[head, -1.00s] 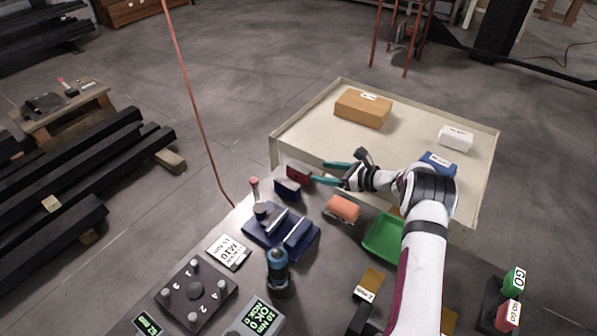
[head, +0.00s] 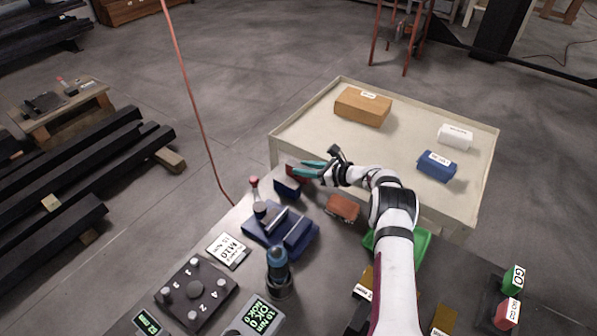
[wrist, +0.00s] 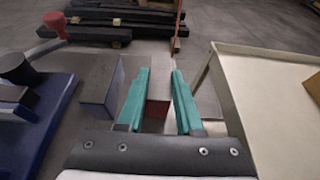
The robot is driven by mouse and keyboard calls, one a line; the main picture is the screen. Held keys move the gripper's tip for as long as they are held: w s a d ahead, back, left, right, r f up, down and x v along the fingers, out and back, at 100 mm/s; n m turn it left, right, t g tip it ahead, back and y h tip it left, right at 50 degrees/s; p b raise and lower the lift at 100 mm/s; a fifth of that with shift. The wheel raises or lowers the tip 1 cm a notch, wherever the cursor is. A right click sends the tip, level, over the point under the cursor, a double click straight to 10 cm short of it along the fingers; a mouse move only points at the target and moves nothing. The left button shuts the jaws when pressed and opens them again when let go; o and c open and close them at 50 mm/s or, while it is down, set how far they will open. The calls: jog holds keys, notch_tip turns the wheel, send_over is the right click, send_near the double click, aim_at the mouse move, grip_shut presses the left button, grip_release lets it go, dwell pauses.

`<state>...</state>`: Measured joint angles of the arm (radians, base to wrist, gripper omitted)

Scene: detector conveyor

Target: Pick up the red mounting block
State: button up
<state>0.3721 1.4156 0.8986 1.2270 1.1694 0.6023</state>
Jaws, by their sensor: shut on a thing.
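The red mounting block (head: 291,170) stands at the far edge of the work table, partly hidden by my gripper (head: 306,169). In the wrist view the red mounting block (wrist: 157,92) sits between the two teal fingers, its top looking greyish and its near face dark red. My gripper (wrist: 160,74) is shut on it, one finger on each side. I cannot tell whether the block is raised off the table.
A dark blue block (head: 287,188) stands close beside the red one, left of the fingers in the wrist view (wrist: 100,85). A blue fixture (head: 262,236), an orange-brown block (head: 342,207) and a green tray (head: 418,243) are nearer. A cream cart (head: 310,115) adjoins the table's far side.

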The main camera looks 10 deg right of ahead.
grip_shut()
